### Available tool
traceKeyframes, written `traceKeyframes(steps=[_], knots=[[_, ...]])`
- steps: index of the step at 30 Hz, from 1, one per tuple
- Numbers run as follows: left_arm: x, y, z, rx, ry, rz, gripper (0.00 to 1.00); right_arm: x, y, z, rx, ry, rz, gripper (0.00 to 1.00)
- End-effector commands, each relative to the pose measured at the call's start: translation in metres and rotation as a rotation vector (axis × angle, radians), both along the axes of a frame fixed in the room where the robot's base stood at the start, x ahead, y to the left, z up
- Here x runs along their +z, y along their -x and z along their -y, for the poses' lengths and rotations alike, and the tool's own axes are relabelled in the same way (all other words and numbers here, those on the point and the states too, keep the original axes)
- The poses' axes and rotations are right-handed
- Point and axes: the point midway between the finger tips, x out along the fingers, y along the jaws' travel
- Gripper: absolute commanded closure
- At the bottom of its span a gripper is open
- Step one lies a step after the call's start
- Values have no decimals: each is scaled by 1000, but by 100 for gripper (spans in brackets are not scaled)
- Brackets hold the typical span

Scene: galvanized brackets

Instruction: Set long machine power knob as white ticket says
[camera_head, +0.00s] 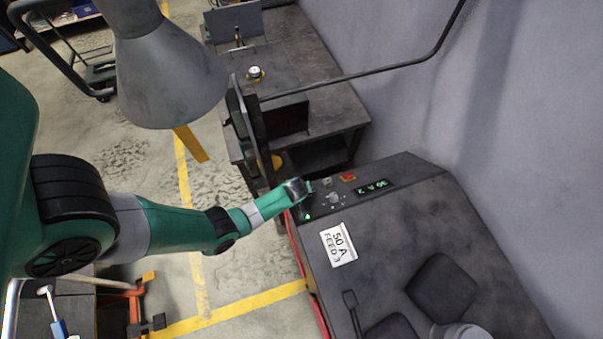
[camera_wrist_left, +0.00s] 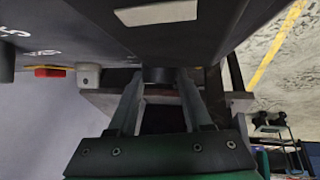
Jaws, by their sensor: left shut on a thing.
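The long grey machine (camera_head: 400,215) stands at the right in the head view, with a control panel at its far end. The white ticket (camera_head: 338,245) lies on its top and reads "50 A FEED 3". My left gripper (camera_head: 307,203) is at the panel's left edge. In the wrist view my left gripper (camera_wrist_left: 158,82) is shut on a dark round knob (camera_wrist_left: 158,74), one finger on each side. The knob's pointer and setting are hidden. A second, pale dial (camera_head: 334,199) with marks around it sits right of the gripper. My right gripper is not in view.
A green-lit display (camera_head: 375,187) and a red button (camera_head: 347,177) are on the panel; the digits are hard to read. Open floor with yellow lines lies at the left.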

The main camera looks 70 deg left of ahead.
Motion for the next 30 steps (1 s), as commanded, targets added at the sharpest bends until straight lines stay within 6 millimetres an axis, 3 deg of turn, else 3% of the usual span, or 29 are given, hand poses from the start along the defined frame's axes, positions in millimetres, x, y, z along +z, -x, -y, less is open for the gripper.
traceKeyframes(steps=[16,30], knots=[[-4,5,-3,-236,-1,199,100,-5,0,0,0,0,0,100],[-10,8,-8,-581,-5,473,100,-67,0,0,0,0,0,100]])
